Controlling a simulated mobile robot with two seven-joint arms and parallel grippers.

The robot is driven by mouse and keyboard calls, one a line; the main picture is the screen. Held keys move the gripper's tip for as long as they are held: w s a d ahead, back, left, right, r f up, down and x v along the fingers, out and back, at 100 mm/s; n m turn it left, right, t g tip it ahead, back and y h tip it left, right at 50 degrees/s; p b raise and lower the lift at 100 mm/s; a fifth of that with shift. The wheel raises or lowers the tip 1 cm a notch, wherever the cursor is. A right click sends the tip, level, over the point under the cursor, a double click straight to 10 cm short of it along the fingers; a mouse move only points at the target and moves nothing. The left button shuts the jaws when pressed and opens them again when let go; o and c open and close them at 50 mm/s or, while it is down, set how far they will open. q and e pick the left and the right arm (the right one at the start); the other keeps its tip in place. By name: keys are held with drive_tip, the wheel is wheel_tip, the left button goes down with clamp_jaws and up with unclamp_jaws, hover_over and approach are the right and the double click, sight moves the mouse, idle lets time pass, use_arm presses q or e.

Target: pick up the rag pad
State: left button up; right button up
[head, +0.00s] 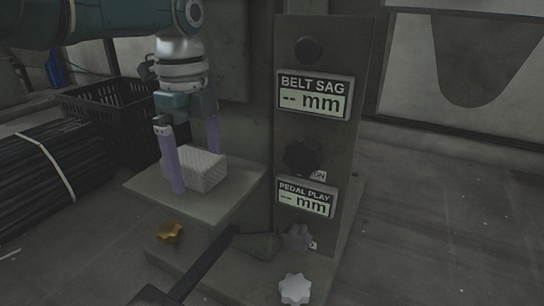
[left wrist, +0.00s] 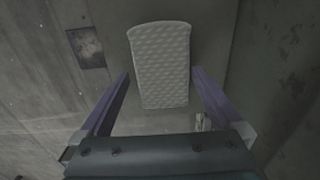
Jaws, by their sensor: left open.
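The rag pad (head: 207,170) is a pale grey, quilted block lying on the flat shelf (head: 240,193) of the press. My left gripper (head: 198,180) points down at it, with one purple finger in front of the pad and the other behind it. In the left wrist view the pad (left wrist: 160,66) shows between the two open fingers (left wrist: 163,95), with its far part reaching beyond the tips. Gaps show on both sides, so the fingers look apart from it. My right gripper is not in view.
The press panel stands right of the shelf, with a BELT SAG display (head: 315,96), a PEDAL PLAY display (head: 305,198) and dark knobs. A yellow knob (head: 170,232) and a white knob (head: 295,289) sit low. A black crate (head: 105,112) and bundled dark rods (head: 50,175) stand left.

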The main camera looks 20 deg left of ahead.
sight(197, 159)
use_arm(q)
drive_tip(key=shift+w, duration=0.15)
drive_tip(key=shift+w+r, duration=0.1)
drive_tip(key=shift+c, duration=0.6)
drive_tip(key=c, duration=1.1)
drive_tip(key=shift+c, duration=0.2)
wheel_tip(197, 159, up, 10)
drive_tip(key=p, duration=0.8)
drive_tip(key=shift+p, duration=0.4)
